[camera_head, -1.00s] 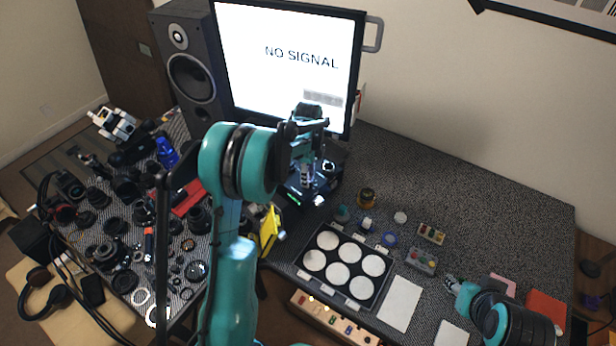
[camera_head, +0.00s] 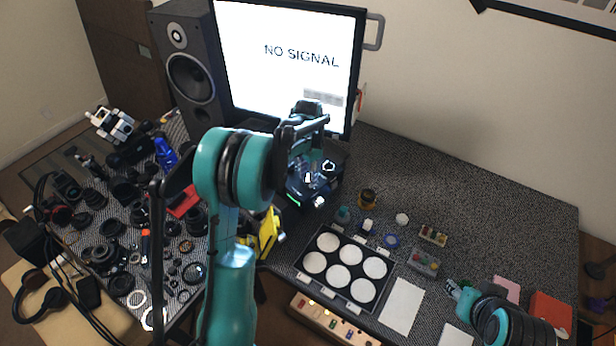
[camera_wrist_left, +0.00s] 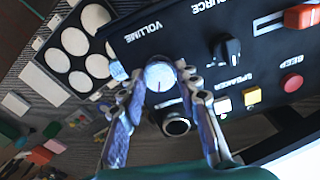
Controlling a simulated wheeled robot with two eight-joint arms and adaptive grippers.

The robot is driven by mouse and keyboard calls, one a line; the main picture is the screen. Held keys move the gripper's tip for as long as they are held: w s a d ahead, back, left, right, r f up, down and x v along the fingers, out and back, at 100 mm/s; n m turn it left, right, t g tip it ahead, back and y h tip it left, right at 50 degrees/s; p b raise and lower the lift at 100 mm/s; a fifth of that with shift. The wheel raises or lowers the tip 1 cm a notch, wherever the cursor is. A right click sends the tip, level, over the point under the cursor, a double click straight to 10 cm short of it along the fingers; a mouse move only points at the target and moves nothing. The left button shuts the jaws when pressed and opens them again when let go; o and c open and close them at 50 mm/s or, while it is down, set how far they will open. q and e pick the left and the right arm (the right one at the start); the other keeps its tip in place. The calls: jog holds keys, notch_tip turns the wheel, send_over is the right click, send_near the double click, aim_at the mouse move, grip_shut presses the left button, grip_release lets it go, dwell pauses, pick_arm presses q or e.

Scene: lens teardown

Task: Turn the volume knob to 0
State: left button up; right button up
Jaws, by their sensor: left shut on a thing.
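The volume knob (camera_wrist_left: 160,76) is a pale round knob with a dark pointer line, below the printed word VOLUME in the left wrist view. My left gripper (camera_wrist_left: 158,84) has its two fingertips on either side of the knob and is shut on it. The knob sits on the black control panel (camera_wrist_left: 200,40). In the head view my left gripper (camera_head: 310,172) is over the dark device (camera_head: 298,200) in front of the monitor, and the arm hides part of it. My right gripper (camera_head: 456,290) is low at the right over the table, and its fingers are too small to judge.
The panel also carries a black source knob (camera_wrist_left: 228,48), an orange slider (camera_wrist_left: 302,16), a red beep button (camera_wrist_left: 290,82) and a yellow button (camera_wrist_left: 252,96). A monitor (camera_head: 280,85) reading NO SIGNAL stands behind. A tray of white discs (camera_head: 312,290) lies in front.

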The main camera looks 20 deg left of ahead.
pick_arm(q)
jog(key=n, duration=0.5)
jog(key=shift+n+b, duration=0.3)
jog(key=n, duration=0.6)
jog(key=shift+a, duration=0.1)
jog(key=n, duration=0.5)
jog(key=shift+n+b, duration=0.35)
jog(key=shift+n, duration=0.05)
jog(key=n, duration=0.5)
jog(key=shift+n, duration=0.3)
jog(key=o, duration=1.2)
jog(key=shift+c, duration=0.2)
jog(key=shift+r, duration=0.1)
